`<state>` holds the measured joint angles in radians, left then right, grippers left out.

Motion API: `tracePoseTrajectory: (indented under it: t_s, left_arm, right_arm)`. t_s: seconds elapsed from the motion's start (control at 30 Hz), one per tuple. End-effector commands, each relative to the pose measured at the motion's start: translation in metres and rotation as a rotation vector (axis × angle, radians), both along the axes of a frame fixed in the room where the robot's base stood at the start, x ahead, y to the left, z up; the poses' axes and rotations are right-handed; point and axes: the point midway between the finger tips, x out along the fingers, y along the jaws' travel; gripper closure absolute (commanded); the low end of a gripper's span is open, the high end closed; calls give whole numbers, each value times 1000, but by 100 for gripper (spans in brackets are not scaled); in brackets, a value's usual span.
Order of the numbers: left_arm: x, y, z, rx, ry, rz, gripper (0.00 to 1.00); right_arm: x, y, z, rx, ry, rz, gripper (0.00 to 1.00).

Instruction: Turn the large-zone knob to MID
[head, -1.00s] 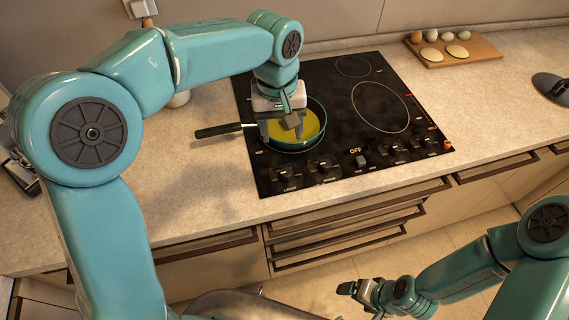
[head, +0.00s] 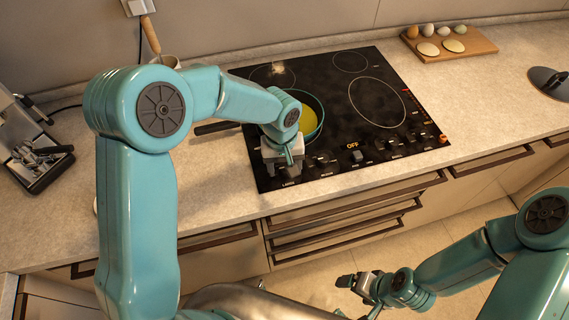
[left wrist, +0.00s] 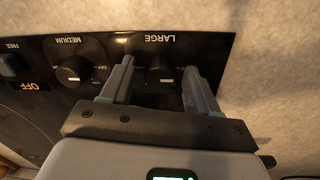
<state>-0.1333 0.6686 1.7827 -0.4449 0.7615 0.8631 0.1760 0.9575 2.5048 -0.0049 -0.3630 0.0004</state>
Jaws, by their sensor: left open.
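The large-zone knob (left wrist: 160,75) is round and black, beside the upside-down LARGE label on the black hob (head: 385,85) in the left wrist view. A small light mark shows on its lower side there. My left gripper (left wrist: 157,82) is open, with one finger on each side of the knob; I cannot tell whether they touch it. In the head view my left gripper (head: 283,170) is over the hob's front left corner and hides this knob. My right gripper (head: 350,283) is low in front of the drawers, too small to read.
A pan (head: 318,104) with yellow contents stands on the hob just behind my left gripper, its dark handle (head: 214,127) pointing left. The medium knob (left wrist: 75,72) is beside the large one. A board with eggs (head: 470,46) is at the back right.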

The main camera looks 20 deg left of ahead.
Motion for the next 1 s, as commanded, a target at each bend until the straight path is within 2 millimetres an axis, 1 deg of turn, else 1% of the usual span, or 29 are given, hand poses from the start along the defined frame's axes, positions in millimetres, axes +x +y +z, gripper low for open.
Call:
tracePoseTrajectory:
  t_s: [0.07,0.1,0.17,0.2,0.27,0.47,0.67,0.87,1.0]
  left_arm:
    - [0,0,0,0,0,0,40]
    - [0,0,0,0,0,0,43]
    - [0,0,0,0,0,0,62]
    - [0,0,0,0,0,0,76]
    - [0,0,0,0,0,0,95]
    - [0,0,0,0,0,-5,96]
    - [0,0,0,0,0,-58,96]
    - [1,0,0,0,-2,-184,95]
    - [1,1,0,0,-1,-309,95]
  right_arm:
    - [0,0,0,0,0,0,15]
    - [0,0,0,0,0,0,15]
    - [0,0,0,0,0,0,15]
    - [0,0,0,0,0,0,15]
    - [0,0,0,0,0,0,15]
    - [0,0,0,0,0,0,15]
    - [0,0,-3,0,0,0,15]
    - [0,0,-7,0,0,0,15]
    - [0,0,-11,0,0,0,15]
